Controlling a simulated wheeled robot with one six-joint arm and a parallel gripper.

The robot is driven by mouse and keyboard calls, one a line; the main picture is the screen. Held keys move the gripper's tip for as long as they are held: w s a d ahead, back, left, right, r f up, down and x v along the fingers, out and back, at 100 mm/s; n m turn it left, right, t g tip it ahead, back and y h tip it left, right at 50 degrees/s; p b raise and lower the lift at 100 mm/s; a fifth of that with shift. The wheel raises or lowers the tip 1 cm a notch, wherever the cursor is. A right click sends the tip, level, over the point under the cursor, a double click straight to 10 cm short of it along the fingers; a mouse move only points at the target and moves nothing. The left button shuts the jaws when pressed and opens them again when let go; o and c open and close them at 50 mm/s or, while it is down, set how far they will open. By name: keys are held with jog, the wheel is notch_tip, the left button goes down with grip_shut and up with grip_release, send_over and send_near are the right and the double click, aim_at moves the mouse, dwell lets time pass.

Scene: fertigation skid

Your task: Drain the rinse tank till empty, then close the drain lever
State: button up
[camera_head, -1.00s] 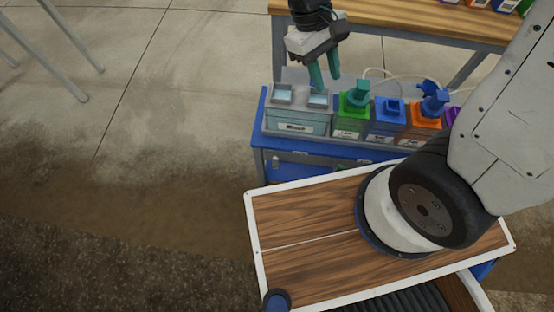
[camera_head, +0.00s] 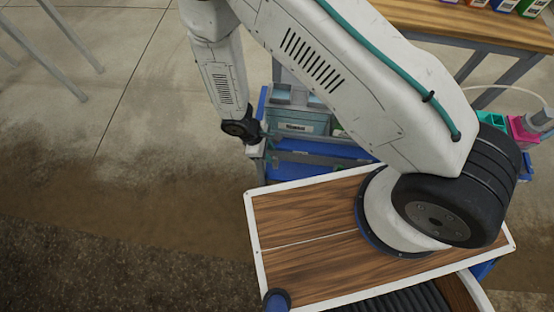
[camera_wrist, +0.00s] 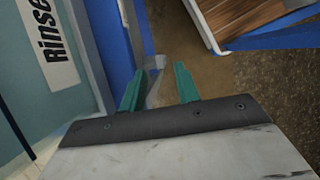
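The rinse tank (camera_head: 298,122) is a pale teal, boxy tank on the blue bench, partly behind my arm in the head view. In the wrist view its wall and "Rinse" label (camera_wrist: 48,40) fill the left side, tilted. My gripper (camera_wrist: 158,72) has two teal fingers spread apart, with nothing clearly held between them. A small grey piece (camera_wrist: 154,91) shows between and beyond the fingers, low by the blue bench; I cannot tell if it is the drain lever. In the head view my gripper is at the tank's front left, mostly hidden. The water level is not visible.
The blue bench (camera_head: 305,172) stands beside my wood-topped base. My arm hides most of the coloured containers; a green one (camera_head: 493,119) and a pink one (camera_head: 521,131) show at right. A wooden table (camera_head: 470,22) stands behind.

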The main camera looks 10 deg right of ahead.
aim_at(274, 158)
jog(key=x, duration=0.7)
jog(key=shift+f, duration=0.2)
grip_shut()
